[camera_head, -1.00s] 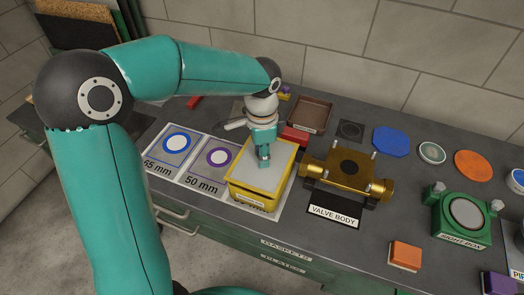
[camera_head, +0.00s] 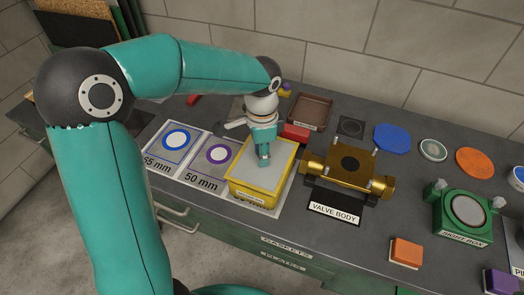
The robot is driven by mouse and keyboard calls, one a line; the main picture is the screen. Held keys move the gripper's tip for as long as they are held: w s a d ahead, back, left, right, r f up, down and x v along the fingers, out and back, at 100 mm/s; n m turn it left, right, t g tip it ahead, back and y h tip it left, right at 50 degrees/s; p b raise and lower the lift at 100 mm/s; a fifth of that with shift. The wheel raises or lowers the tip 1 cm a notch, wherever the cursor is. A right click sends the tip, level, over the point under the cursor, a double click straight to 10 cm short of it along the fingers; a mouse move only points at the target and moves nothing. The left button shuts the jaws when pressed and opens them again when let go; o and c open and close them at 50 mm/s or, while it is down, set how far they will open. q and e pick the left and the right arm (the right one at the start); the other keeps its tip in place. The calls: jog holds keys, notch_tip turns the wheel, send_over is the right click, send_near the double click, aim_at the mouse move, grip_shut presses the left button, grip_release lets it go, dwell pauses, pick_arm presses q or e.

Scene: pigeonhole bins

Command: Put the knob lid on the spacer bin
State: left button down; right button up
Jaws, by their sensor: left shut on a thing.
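A yellow bin (camera_head: 256,198), which I take to be the spacer bin, stands on a pale printed sheet left of the valve body. A flat light-grey lid (camera_head: 247,170) lies level at the top of the bin, inside its yellow rim. I cannot tell whether it is fully seated. My left gripper (camera_head: 264,160) points down over the lid's middle and is shut on its knob, which the fingers hide. My right gripper is not in view.
Sheets marked 65 mm (camera_head: 172,145) and 50 mm (camera_head: 212,164) lie to the left. The brass valve body (camera_head: 332,165) stands close on the right, a red block (camera_head: 295,132) and a brown tray (camera_head: 310,111) behind. A green box (camera_head: 447,213) stands farther right.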

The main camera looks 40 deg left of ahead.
pick_arm(q)
jog(key=shift+f+b, duration=0.55)
jog(key=shift+f, duration=0.2)
jog(key=c, duration=1.2)
grip_release()
jog(key=o, duration=0.6)
jog(key=shift+r, duration=0.15)
notch_tip(320, 180, up, 8)
jog(key=p, duration=0.6)
jog(key=shift+p, duration=0.4)
